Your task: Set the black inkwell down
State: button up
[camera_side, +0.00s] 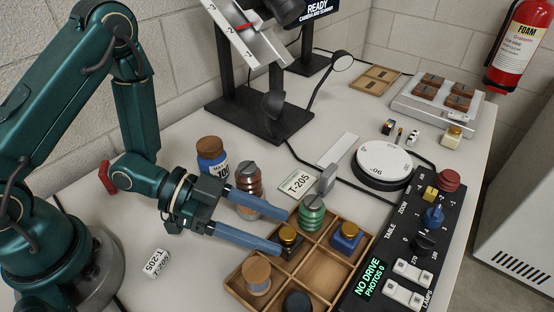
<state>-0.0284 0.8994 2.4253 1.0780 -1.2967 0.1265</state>
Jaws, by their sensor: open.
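The black inkwell (290,250) is small and dark with a brass cap. It stands upright in the upper-left part of the divided wooden tray (235,289). My gripper (285,231) is open, its two blue fingers reaching in from the left. The fingertips lie on either side of the inkwell's cap in this view. Whether either finger touches it I cannot tell. The lower finger hides part of the inkwell's left side.
A green ribbed object (312,216), a blue inkwell (347,238), a wooden spool (257,276) and a black round piece (297,302) occupy the tray. A control panel (392,262) borders its right. A blue jar (211,160) and copper ribbed piece (249,180) stand behind my gripper.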

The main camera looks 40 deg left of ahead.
jog(key=v, duration=0.9)
jog(key=shift+s+a+r, duration=0.15)
jog(key=shift+a, duration=0.2)
